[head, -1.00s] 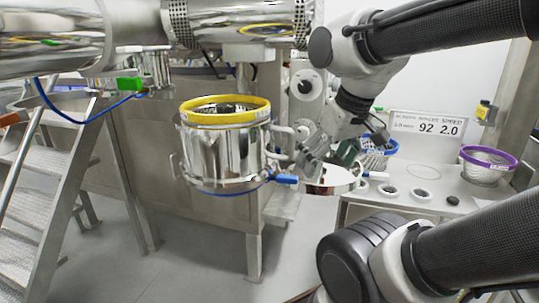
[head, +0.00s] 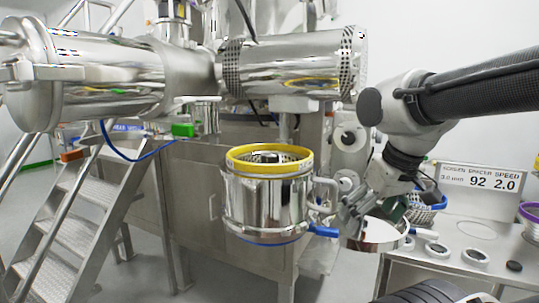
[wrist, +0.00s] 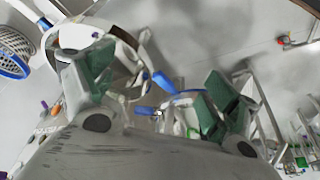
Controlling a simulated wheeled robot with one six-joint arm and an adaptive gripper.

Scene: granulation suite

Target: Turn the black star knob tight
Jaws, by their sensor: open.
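I cannot make out a black star knob for certain in either view. A small dark round piece (head: 513,266) lies on the bench at the lower right of the head view, too small to identify. My gripper (head: 350,222) is open beside the right-hand handle of a steel vessel with a yellow rim (head: 262,205). In the wrist view my gripper (wrist: 155,95) shows two spread fingers with green pads and nothing held between them. Blue-ended handles (wrist: 163,80) show beyond the fingers. I cannot tell whether the fingers touch anything.
Large horizontal steel drums (head: 110,85) hang above the vessel. Metal steps (head: 60,225) stand at the left. A steel bench (head: 455,235) at the right holds round dishes and a speed sign (head: 480,180). A blue-rimmed basket (head: 428,200) is behind my gripper. Floor shows between steps and vessel.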

